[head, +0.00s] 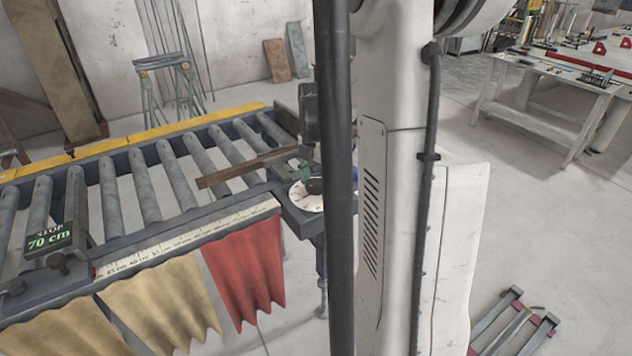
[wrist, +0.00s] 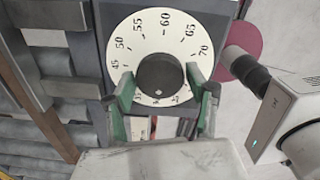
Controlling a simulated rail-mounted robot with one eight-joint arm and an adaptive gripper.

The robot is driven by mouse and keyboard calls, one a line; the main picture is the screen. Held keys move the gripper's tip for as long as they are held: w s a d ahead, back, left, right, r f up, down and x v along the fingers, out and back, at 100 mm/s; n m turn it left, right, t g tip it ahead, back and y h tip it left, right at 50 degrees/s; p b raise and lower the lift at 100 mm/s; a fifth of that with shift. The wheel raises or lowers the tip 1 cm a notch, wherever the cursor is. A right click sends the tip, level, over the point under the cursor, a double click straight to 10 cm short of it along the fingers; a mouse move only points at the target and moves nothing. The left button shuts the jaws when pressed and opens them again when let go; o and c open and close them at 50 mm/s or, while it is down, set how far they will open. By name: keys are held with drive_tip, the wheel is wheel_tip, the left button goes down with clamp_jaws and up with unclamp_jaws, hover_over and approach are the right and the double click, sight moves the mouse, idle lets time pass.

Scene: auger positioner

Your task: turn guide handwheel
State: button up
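The guide handwheel is a round black knob (wrist: 163,76) in the middle of a white dial (wrist: 161,27) marked in numbers from about 45 to 70. A small pale mark shows on the knob's lower side. My gripper (wrist: 158,76) has its two green-padded fingers on the left and right of the knob, close to its sides. I cannot tell whether the pads touch it. In the head view the dial (head: 302,200) sits at the right end of the roller conveyor, partly hidden by my own body. A small sign (head: 48,241) there reads "STOP 70 cm".
The roller conveyor (head: 140,227) carries a ruled scale along its front edge, with yellow and red curtains (head: 245,270) below. A brown bar (head: 245,167) lies across the rollers. A white workbench (head: 540,100) stands at the back right.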

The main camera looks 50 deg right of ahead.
drive_tip(key=c, duration=0.7)
